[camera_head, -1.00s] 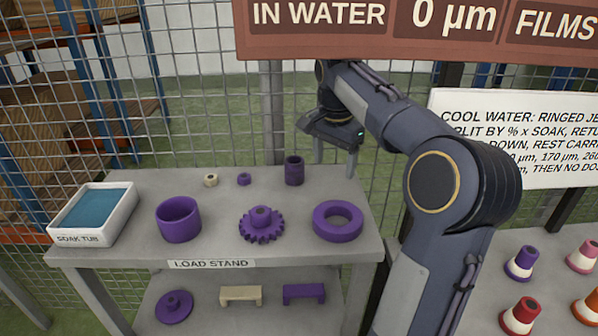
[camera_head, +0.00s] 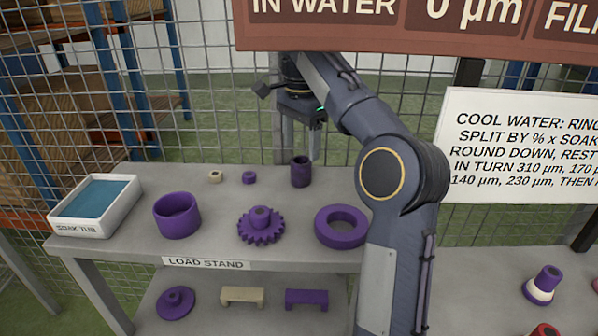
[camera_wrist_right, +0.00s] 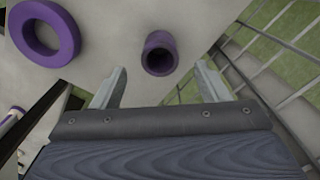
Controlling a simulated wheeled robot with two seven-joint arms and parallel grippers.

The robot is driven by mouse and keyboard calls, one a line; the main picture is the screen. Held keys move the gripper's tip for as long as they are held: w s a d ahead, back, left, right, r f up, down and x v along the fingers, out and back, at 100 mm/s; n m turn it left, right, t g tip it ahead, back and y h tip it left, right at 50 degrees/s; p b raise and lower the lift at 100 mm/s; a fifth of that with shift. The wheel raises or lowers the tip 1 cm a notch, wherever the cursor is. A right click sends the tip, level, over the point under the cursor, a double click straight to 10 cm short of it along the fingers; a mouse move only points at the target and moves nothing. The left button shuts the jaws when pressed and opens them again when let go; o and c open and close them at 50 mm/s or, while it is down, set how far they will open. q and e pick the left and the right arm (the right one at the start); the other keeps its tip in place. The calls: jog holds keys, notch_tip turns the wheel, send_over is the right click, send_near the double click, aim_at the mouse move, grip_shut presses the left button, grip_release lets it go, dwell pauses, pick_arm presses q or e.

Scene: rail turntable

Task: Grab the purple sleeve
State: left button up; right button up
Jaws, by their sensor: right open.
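The purple sleeve (camera_head: 301,172) is a dark, upright tube at the back right of the load stand's top (camera_head: 215,250). It also shows in the right wrist view (camera_wrist_right: 160,53), seen into its open end. My right gripper (camera_head: 299,143) hangs above and behind the sleeve in the head view, fingers apart. In the wrist view the sleeve lies between and just beyond the open fingertips (camera_wrist_right: 160,72), with nothing held. My left gripper is not in view.
A thick purple ring (camera_head: 341,227), a purple gear (camera_head: 261,226) and a wide purple cup (camera_head: 177,215) stand in front. Two small rings (camera_head: 249,177) lie left of the sleeve. A soak tub (camera_head: 95,205) sits at left. Wire mesh (camera_head: 225,120) rises behind the stand.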

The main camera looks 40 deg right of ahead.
aim_at(301, 167)
notch_tip(301, 167, down, 7)
jog(key=b, duration=0.4)
jog(key=shift+r, duration=0.1)
jog(key=c, duration=1.2)
